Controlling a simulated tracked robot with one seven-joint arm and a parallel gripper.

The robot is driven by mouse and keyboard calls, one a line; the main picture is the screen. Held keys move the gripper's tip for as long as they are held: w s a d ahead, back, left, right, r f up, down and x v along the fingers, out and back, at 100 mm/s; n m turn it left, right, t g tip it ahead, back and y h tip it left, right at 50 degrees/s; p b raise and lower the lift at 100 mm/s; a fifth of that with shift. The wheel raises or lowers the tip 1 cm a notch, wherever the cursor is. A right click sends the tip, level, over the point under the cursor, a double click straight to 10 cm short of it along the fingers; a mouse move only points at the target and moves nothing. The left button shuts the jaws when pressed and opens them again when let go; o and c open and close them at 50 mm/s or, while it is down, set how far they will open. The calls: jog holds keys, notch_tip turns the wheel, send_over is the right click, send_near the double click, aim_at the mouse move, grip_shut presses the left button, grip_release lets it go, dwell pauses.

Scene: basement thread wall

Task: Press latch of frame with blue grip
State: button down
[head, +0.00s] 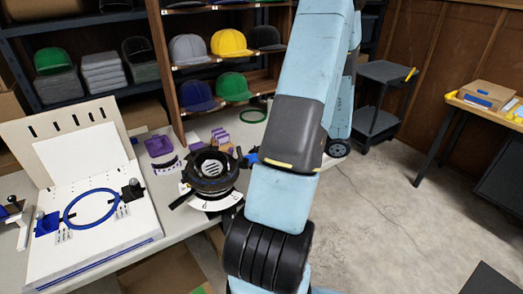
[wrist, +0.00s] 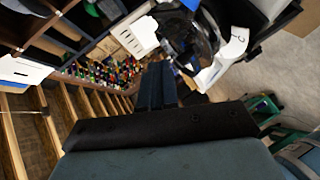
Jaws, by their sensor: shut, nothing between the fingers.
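A round black frame (head: 212,170) stands on the table in the middle of the head view, with a white curved scale at its front. A small blue piece (head: 250,157) shows at its right side, partly hidden by my arm; I take it for the blue grip. In the wrist view a black round frame (wrist: 185,35) shows at the top, with a blue bit (wrist: 190,4) at its edge. I cannot make out the latch. My gripper (wrist: 158,72) is shut and empty, below that frame in the wrist picture and apart from it as far as I can tell. The head view does not show my gripper.
A white board with a blue hoop (head: 90,190) stands at the left of the table. Purple pieces (head: 159,146) lie behind the black frame. Shelves with caps (head: 230,43) stand at the back. Concrete floor (head: 390,220) is open at the right, before a dark cart (head: 378,100).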

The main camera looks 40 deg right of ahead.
jog(key=shift+v, duration=1.3)
jog(key=shift+r, duration=0.1)
jog(key=w+a+r+n+g, duration=0.2)
jog(key=a+r+n+g, duration=0.35)
jog(key=a+n, duration=0.65)
jog(key=w+a+r+n+g, duration=0.2)
jog(key=a+r+n+g, duration=0.45)
jog(key=n, duration=0.75)
jog(key=s+a+r+n+t+h, duration=0.2)
jog(key=a+r+n, duration=0.4)
jog(key=n, duration=0.6)
jog(key=s+a+r+n+t+h, duration=0.3)
jog(key=s+a+r+n+h, duration=0.2)
jog(key=n, duration=0.8)
jog(key=a+r, duration=0.1)
jog(key=a, duration=0.2)
jog(key=shift+r+n+h, duration=0.3)
jog(key=shift+r, duration=0.1)
